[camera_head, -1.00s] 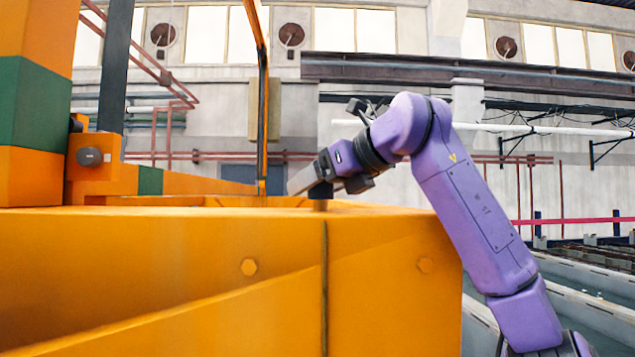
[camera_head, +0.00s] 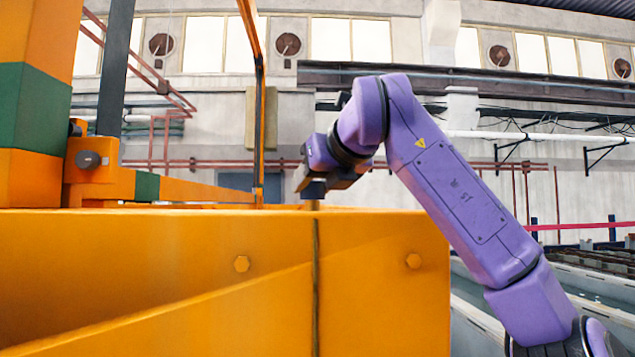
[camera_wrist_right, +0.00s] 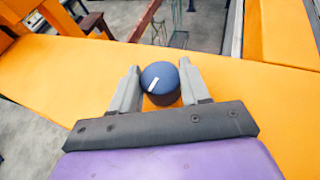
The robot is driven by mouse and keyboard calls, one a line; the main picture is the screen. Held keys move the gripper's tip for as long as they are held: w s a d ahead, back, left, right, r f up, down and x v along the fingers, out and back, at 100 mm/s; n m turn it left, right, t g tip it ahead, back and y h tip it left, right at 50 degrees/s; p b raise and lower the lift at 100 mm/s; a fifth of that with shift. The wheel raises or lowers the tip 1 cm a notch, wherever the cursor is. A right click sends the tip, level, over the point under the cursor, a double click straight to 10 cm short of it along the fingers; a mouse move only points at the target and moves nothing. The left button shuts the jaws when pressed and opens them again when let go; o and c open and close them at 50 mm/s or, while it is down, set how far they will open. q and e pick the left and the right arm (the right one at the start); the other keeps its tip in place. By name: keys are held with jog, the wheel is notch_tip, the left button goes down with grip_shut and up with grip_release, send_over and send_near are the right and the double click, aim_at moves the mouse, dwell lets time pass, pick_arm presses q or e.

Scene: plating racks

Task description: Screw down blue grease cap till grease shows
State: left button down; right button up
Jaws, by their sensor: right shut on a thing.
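The blue grease cap (camera_wrist_right: 160,80) is round and dark blue, with a short white mark on its top. In the right wrist view it stands on the orange beam between the two grey fingers of my right gripper (camera_wrist_right: 158,68), which is shut on it. In the head view my right gripper (camera_head: 304,184) is at the top edge of the orange frame (camera_head: 380,290). There I cannot clearly tell the cap from the dark fingers. The cap's underside is hidden. My left gripper is in no view.
A dark round knob (camera_head: 88,159) sits on an orange bracket at the left, beside an orange and green post (camera_head: 35,110). A thin upright orange bar (camera_head: 260,110) rises behind the frame.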

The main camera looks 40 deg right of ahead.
jog(key=shift+w+f, duration=0.1)
jog(key=o, duration=0.9)
jog(key=shift+o, duration=0.8)
jog(key=shift+w+d+f, duration=0.1)
jog(key=shift+w+f, duration=0.05)
jog(key=shift+w, duration=0.5)
jog(key=b+v, duration=0.2)
jog(key=v, duration=0.8)
jog(key=shift+s, duration=0.3)
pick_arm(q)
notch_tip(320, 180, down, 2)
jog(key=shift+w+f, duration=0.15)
pick_arm(e)
jog(key=shift+w, duration=0.15)
